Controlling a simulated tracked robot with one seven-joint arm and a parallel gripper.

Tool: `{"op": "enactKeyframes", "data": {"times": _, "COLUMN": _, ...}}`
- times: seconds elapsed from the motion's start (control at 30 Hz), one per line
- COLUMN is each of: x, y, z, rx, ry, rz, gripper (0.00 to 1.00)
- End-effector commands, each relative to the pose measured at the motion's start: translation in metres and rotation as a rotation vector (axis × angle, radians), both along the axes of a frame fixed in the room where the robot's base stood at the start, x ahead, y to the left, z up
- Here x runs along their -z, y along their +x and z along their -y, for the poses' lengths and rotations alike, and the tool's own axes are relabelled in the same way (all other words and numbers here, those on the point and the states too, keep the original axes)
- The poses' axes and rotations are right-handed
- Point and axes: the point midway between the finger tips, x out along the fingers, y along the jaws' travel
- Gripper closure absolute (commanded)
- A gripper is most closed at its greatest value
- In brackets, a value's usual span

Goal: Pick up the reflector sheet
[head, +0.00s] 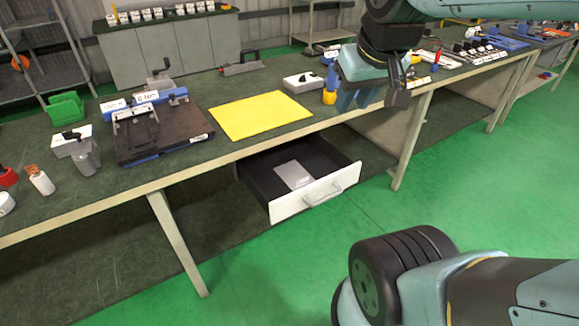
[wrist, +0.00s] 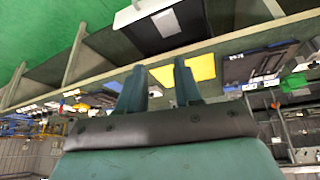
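A pale grey, shiny flat sheet (head: 294,174), which looks like the reflector sheet, lies in the open drawer (head: 318,192) under the workbench. It also shows in the wrist view (wrist: 166,22), where the picture is upside down. A yellow flat sheet (head: 260,115) lies on the bench top above the drawer; the wrist view shows it beyond the fingers (wrist: 201,67). My gripper (head: 357,103) is by the bench's front edge, higher than the drawer and to its right. In the wrist view its two fingers (wrist: 159,66) are apart with nothing between them.
The workbench (head: 190,168) has a black clamp fixture (head: 160,132) at left and a grey box (head: 304,82) near the gripper. A blue-and-yellow tool (head: 330,88) stands close to the fingers. Green floor (head: 390,215) in front of the drawer is clear.

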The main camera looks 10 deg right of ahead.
Motion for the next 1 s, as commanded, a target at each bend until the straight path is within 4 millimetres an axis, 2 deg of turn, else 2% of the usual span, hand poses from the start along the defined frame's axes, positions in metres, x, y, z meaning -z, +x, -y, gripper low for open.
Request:
{"op": "enactKeyframes", "data": {"times": 0.27, "x": 0.021, "y": 0.058, "z": -0.001, "rx": -0.26, "ry": -0.169, "rz": -0.103, "gripper": 0.66}}
{"op": "enactKeyframes", "data": {"times": 0.47, "x": 0.046, "y": 0.102, "z": 0.001, "rx": -0.489, "ry": -0.275, "rz": -0.182, "gripper": 0.66}}
{"op": "enactKeyframes", "data": {"times": 0.77, "x": 0.099, "y": 0.164, "z": 0.002, "rx": -0.856, "ry": -0.382, "rz": -0.287, "gripper": 0.66}}
{"op": "enactKeyframes", "data": {"times": 1.0, "x": 0.155, "y": 0.206, "z": 0.002, "rx": -1.162, "ry": -0.425, "rz": -0.346, "gripper": 0.66}}
